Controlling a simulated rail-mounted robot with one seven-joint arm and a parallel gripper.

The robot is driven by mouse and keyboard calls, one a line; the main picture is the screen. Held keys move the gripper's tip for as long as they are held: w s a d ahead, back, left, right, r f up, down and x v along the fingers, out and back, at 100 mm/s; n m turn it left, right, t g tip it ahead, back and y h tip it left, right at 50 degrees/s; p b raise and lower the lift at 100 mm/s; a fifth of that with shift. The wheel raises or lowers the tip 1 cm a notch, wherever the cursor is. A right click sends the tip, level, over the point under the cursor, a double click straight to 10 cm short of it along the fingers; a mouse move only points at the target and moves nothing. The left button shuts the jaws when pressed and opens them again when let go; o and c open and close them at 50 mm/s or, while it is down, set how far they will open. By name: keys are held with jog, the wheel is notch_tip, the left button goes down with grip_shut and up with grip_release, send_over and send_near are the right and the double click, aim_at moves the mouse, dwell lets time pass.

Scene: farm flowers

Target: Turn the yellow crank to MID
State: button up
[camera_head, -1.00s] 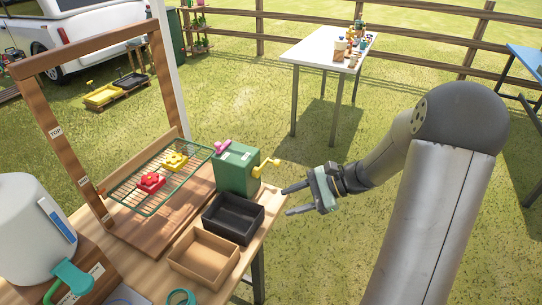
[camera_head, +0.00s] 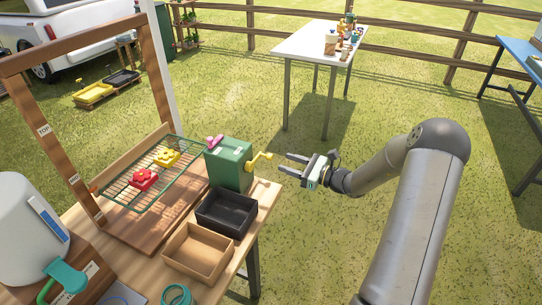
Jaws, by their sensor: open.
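A yellow crank (camera_head: 259,160) sticks out from the right side of a green box (camera_head: 230,166) on the wooden workbench. Its handle end points up and to the right. My gripper (camera_head: 288,165) is open and empty, with its fingers pointing left toward the crank. The fingertips are to the right of the crank and look apart from it. A pink part (camera_head: 214,141) sits on top of the green box.
A black tray (camera_head: 214,229) and a brown tray (camera_head: 186,274) stand in front of the green box. A wire rack (camera_head: 125,203) with red and yellow flower pieces hangs in a wooden frame (camera_head: 57,160) at left. Grass lies open right of the bench.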

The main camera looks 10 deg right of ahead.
aim_at(272, 157)
jog(key=x, duration=0.7)
jog(key=shift+p, duration=0.4)
grip_shut()
